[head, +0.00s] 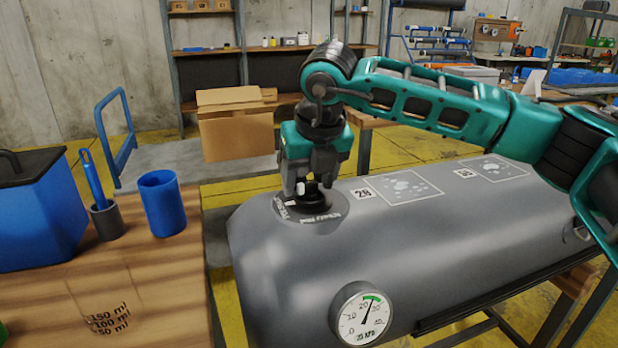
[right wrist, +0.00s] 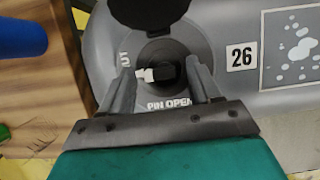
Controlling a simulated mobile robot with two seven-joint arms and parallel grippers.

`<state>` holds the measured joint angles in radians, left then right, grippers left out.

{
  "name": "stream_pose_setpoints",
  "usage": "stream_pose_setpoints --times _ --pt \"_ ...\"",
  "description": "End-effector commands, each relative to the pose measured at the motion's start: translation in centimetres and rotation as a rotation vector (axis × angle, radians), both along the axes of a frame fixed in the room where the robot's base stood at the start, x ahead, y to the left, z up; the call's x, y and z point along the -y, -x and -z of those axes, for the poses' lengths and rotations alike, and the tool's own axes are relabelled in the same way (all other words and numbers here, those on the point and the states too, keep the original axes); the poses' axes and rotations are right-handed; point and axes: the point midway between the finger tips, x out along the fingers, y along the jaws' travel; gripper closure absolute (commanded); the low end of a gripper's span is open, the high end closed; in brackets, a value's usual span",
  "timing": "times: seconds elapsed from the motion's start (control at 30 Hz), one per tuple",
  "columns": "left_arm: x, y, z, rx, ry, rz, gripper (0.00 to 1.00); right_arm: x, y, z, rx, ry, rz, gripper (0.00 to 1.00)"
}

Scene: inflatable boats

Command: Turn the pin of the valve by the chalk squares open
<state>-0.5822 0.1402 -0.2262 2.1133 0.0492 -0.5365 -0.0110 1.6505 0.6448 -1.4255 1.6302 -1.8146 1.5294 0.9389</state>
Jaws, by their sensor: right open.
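The valve's grey disc (head: 310,210) is on top of the grey inflatable tube (head: 300,260), left of the chalk squares (head: 403,186). In the right wrist view its dark pin (right wrist: 166,73) has a white tip (right wrist: 145,74) pointing left, towards lettering that ends in "UT" (right wrist: 124,55). The words "PIN OPEN" (right wrist: 168,104) are at the bottom of the disc. My right gripper (head: 312,184) points down at the valve. It is open, with one finger on each side of the pin and gaps visible between. My left gripper is not in view.
A pressure gauge (head: 362,314) is on the tube's near side. A round black piece (right wrist: 150,10) is beside the valve. A wooden table (head: 150,285) at left holds a blue cup (head: 163,203), a grey holder (head: 107,221) and a blue box (head: 35,215).

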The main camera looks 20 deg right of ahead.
Motion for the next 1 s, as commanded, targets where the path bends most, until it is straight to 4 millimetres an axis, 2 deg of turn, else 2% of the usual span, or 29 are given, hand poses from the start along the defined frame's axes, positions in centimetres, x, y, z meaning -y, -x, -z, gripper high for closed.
stream_pose_setpoints --times 0.07,0.63,1.0 --pt "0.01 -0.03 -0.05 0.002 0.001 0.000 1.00 -0.01 0.01 -0.01 0.000 0.000 0.000 0.39" --pt "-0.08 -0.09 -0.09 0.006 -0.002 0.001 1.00 0.00 0.02 -0.05 0.000 0.000 0.000 0.93" --pt "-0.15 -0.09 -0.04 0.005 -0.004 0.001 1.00 0.11 0.05 -0.03 -0.001 -0.002 -0.067 0.93"
